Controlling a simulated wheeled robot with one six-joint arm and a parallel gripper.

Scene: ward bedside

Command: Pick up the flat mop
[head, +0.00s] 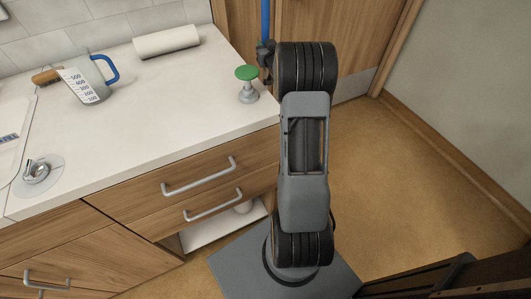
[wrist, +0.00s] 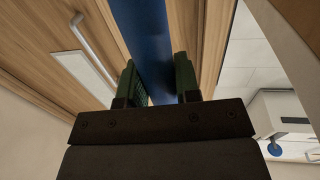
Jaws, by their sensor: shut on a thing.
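The flat mop shows only as its blue handle (head: 265,18), which stands upright at the top of the head view, in front of a wooden door. In the wrist view the handle (wrist: 148,38) runs between the two green-padded fingers of my gripper (wrist: 158,82). My gripper is shut on the handle. In the head view my gripper (head: 264,52) is small and mostly hidden behind my arm, beside the counter's back right corner. The mop's head and lower part are out of sight.
A white counter (head: 150,105) over wooden drawers lies left of my arm. A green-topped stamp-like item (head: 247,83) stands near its edge, close to my arm. A measuring jug (head: 88,78) and a paper roll (head: 166,42) lie further left. Open floor (head: 385,180) is on the right.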

